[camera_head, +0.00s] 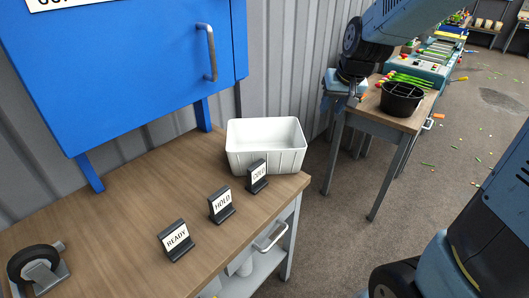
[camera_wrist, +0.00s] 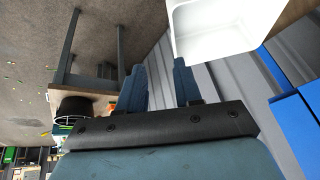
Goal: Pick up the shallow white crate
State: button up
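The shallow white crate (camera_head: 265,158) stands upright on the wooden bench at its far right corner, and its visible inside looks empty. In the wrist view the crate (camera_wrist: 214,50) is at the top right, beyond my fingertips and cut off by the frame edge. My gripper (camera_head: 333,92) is in the air to the right of the crate and apart from it. In the wrist view my gripper (camera_wrist: 160,72) shows its two blue fingers spread with nothing between them.
READY (camera_head: 175,241), HOLD (camera_head: 221,205) and COLD (camera_head: 257,176) signs line the bench's (camera_head: 130,215) front; COLD stands close before the crate. A blue cabinet (camera_head: 120,75) overhangs the bench. A second table with a black bucket (camera_head: 401,100) stands right, across a floor gap.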

send_near(299, 144)
jog(key=shift+g, duration=0.3)
jog(key=shift+w+r+x, duration=0.1)
jog(key=shift+w+x, duration=0.15)
jog(key=shift+x, duration=1.25)
jog(key=shift+w+r+x, duration=0.1)
jog(key=shift+w+x, duration=0.15)
jog(key=shift+x, duration=1.3)
jog(key=shift+w+r+x, duration=0.1)
jog(key=shift+w+x, duration=0.15)
jog(key=shift+x, duration=1.25)
jog(key=shift+d, duration=0.1)
jog(key=shift+c, duration=0.2)
grip_shut()
